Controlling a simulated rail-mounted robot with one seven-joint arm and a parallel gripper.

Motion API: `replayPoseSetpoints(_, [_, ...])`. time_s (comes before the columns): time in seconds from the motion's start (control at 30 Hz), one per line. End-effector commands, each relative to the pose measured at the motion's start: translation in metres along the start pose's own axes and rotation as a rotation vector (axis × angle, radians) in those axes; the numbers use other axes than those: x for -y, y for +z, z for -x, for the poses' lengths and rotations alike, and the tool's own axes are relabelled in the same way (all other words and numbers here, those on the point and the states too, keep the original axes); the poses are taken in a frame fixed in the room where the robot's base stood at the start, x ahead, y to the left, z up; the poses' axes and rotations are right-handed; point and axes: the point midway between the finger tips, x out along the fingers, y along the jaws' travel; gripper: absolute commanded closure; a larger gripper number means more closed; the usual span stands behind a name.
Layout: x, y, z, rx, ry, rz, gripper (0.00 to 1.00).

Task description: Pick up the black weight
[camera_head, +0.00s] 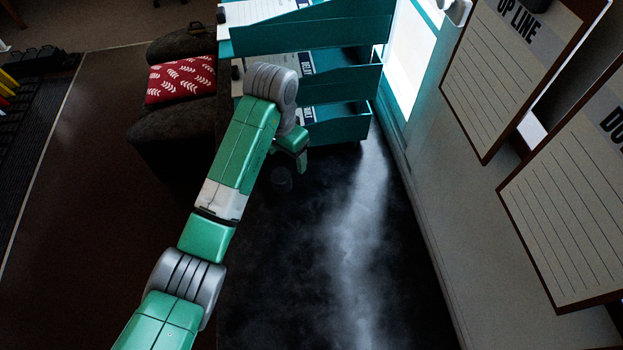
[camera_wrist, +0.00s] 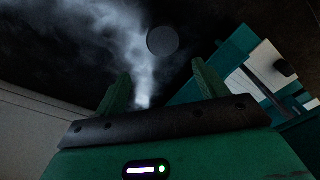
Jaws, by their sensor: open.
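A dark round weight (camera_wrist: 162,40) stands on the black tabletop in the wrist view, beyond the fingertips and roughly in line with the gap between them. In the head view the weight (camera_head: 282,180) is a faint dark cylinder just below my gripper (camera_head: 291,156), hard to make out against the table. My gripper's two green fingers also show in the wrist view (camera_wrist: 160,68), spread apart with nothing between them. The gripper is apart from the weight.
A teal tray rack (camera_head: 345,125) stands at the table's back, close to my gripper. Small black objects (camera_head: 236,73) sit at its papers. A wall with clipboards (camera_head: 510,75) bounds the right side. The black tabletop (camera_head: 300,280) is clear in front.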

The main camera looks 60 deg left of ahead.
Motion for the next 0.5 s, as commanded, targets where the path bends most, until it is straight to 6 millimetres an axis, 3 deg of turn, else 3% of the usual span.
replayPoseSetpoints(0.1, [0.016,0.02,-0.011,0.07,-0.001,0.029,0.28])
replayPoseSetpoints(0.5, [0.015,0.021,-0.039,0.068,-0.001,0.029,0.28])
